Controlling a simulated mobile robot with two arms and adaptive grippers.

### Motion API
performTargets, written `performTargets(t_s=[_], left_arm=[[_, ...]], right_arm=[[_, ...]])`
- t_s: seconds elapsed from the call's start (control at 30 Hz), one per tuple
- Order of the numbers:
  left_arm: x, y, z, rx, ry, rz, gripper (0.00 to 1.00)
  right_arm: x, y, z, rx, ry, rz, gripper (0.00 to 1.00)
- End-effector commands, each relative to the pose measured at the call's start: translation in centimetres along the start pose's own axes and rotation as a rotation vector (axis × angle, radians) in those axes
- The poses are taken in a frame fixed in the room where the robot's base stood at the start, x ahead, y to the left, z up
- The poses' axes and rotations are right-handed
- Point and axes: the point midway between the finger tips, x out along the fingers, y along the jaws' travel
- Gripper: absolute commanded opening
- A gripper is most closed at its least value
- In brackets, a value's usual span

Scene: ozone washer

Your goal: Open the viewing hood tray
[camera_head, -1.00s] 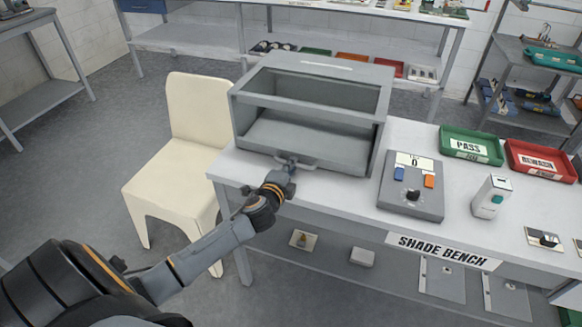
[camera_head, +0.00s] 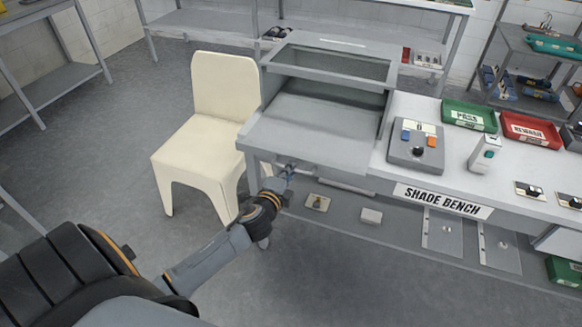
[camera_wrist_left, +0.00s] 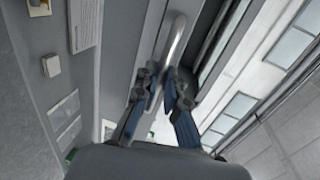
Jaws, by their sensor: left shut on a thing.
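The viewing hood (camera_head: 335,62) is a grey box with a window frame on top, standing on the white bench. Its grey tray (camera_head: 312,135) is slid out toward me, past the bench's front edge. My left gripper (camera_head: 287,172) is shut on the tray's handle at the tray front. In the left wrist view the fingers (camera_wrist_left: 166,92) close around the curved metal handle (camera_wrist_left: 176,42). My right gripper is not in view.
A cream chair (camera_head: 205,120) stands just left of the tray. On the bench to the right are a control box (camera_head: 416,150), a green PASS bin (camera_head: 468,116) and a red bin (camera_head: 531,130). Below is a lower shelf (camera_head: 385,222). The floor in front is clear.

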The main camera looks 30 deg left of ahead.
Motion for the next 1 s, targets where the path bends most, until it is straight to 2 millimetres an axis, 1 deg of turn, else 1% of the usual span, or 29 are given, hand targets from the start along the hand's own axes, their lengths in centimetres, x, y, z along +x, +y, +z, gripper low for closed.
performTargets(t_s=[0.37, 0.4, 0.43, 0.67, 0.77, 0.87, 0.97, 1.0], left_arm=[[-0.1, 0.0, 0.0, -0.001, 0.0, -0.001, 0.0], [-0.1, 0.0, 0.0, -0.001, 0.0, -0.001, 0.16], [-0.1, 0.0, 0.0, -0.001, 0.0, -0.001, 0.2], [-0.1, 0.0, 0.0, -0.001, 0.0, -0.001, 0.2], [-0.3, 0.0, 0.0, 0.0, 0.0, -0.001, 0.2], [-1.1, 0.1, 0.0, -0.001, 0.001, 0.0, 0.2], [-2.8, 0.1, 0.0, -0.001, 0.001, 0.001, 0.2], [-3.6, 0.1, 0.0, -0.001, 0.001, 0.001, 0.2]], right_arm=[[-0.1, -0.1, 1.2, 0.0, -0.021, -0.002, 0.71], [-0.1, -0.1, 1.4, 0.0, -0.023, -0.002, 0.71], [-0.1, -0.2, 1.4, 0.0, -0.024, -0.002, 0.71], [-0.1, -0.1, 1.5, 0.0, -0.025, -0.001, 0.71], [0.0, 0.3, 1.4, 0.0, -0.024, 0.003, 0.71], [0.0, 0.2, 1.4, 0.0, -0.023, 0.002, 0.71], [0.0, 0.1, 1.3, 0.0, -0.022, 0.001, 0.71], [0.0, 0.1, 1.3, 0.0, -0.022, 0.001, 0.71]])
